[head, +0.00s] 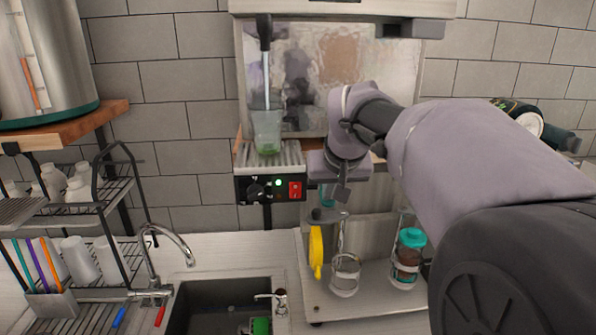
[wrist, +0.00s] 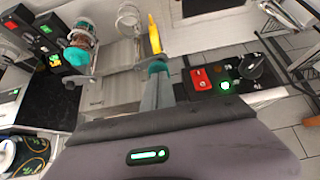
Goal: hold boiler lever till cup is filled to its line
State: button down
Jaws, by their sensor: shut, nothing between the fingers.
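The boiler's black lever (head: 264,28) hangs at the upper left of the boiler in the head view, well above my gripper. A pale, narrow column runs from below it down toward the cup; I cannot tell if it is water or a tube. The clear cup (head: 267,130) stands upright on the ribbed drip tray (head: 285,155), with green stuff at its bottom. Its fill line and level are too small to tell. My gripper (head: 342,190) is right of and below the cup, apart from it. The wrist view shows its fingers (wrist: 157,88) shut and empty.
The control panel (head: 270,188) has a dark knob, a lit green light and a red switch (wrist: 199,78). Below are a yellow item (head: 316,250), a glass holder and a teal-lidded jar (head: 409,255). A sink with a tap and a dish rack (head: 75,215) are left.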

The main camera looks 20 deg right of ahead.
jog(key=shift+r, duration=0.1)
jog(key=shift+r+p, duration=0.75)
jog(key=shift+r, duration=0.25)
notch_tip(320, 180, up, 3)
jog(key=p, duration=0.3)
jog(key=shift+r+p, duration=0.2)
jog(key=shift+p, duration=0.15)
jog(key=w+d+r+p+v, duration=0.1)
jog(key=v, duration=0.9)
jog(key=shift+w+a, duration=0.25)
jog(key=shift+a, duration=0.1)
